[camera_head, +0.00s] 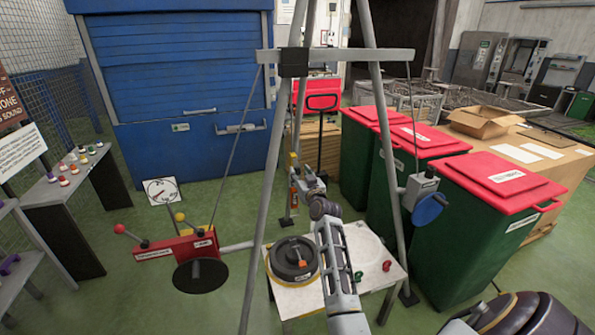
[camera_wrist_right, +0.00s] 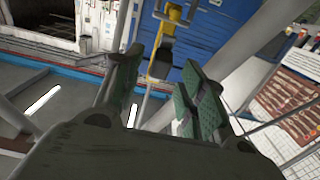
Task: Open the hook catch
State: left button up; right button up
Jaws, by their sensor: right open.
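My right gripper (camera_head: 304,177) is raised among the grey tripod legs at the middle of the head view. In the right wrist view it (camera_wrist_right: 160,92) is open, with its green-padded fingers apart and nothing held. A yellow part with a dark block (camera_wrist_right: 162,58) shows beyond and between the fingertips; it may be the hook catch, but I cannot tell for sure. A small yellow piece (camera_head: 294,158) shows by the gripper in the head view. The gripper partly hides what is there. My left gripper is not in view.
Tripod legs (camera_head: 262,200) stand around my right arm. A white table (camera_head: 350,245) holds a dark round weight (camera_head: 293,258). A red beam with a black disc (camera_head: 200,276) is at left. Green bins with red lids (camera_head: 500,178) stand at right. Green floor is clear at front left.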

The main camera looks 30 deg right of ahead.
aim_at(298, 171)
jog(key=shift+x, duration=1.75)
grip_shut()
